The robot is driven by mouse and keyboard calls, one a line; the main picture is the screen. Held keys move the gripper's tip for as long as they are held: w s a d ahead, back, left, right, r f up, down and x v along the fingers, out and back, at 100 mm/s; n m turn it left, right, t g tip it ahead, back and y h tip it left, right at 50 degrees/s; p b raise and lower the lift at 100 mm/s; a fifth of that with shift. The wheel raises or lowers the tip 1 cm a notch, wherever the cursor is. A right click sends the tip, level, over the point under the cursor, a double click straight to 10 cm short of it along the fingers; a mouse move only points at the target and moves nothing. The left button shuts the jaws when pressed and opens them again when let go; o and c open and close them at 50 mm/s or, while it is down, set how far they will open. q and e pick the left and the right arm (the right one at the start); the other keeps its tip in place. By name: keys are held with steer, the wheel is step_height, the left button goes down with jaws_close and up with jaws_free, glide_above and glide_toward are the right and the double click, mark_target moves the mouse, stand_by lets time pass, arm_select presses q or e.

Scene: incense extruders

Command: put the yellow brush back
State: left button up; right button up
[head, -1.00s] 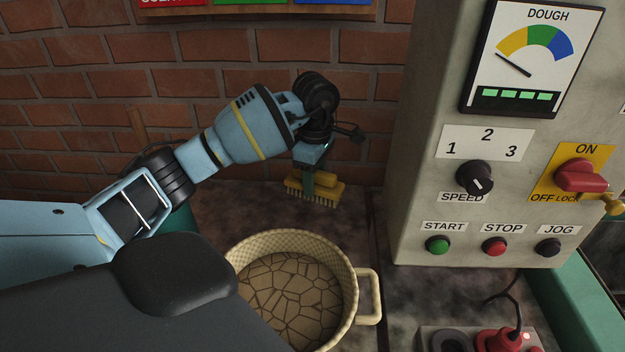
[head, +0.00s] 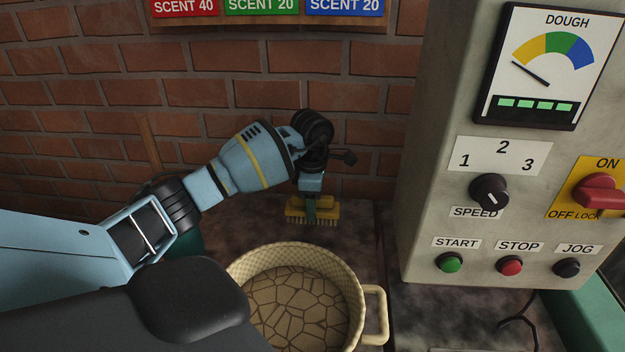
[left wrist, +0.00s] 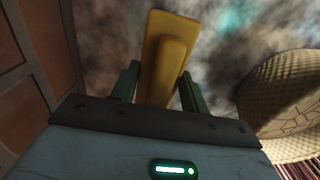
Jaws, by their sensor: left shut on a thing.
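The yellow brush (head: 325,208) is at the back of the dark worktop, near the brick wall, with its pale bristles facing down. My left gripper (head: 311,207) is shut on its raised yellow grip, with the hand above it. In the left wrist view the brush (left wrist: 158,32) lies lengthwise between the two green fingers of my left gripper (left wrist: 160,88). I cannot tell whether the bristles touch the worktop. My right gripper is not in view.
A woven basket (head: 364,278) with a handle and a cracked brown surface inside stands in front of the brush. A grey control panel (head: 425,170) with knobs and buttons rises at the right.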

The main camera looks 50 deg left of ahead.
arm_select(q)
steer(key=shift+f, duration=1.9)
steer(key=shift+f, duration=0.15)
steer(key=o, duration=1)
steer(key=shift+c, duration=0.2)
step_height(320, 180, up, 12)
steer(key=shift+r, duration=0.2)
steer(key=shift+f, duration=0.1)
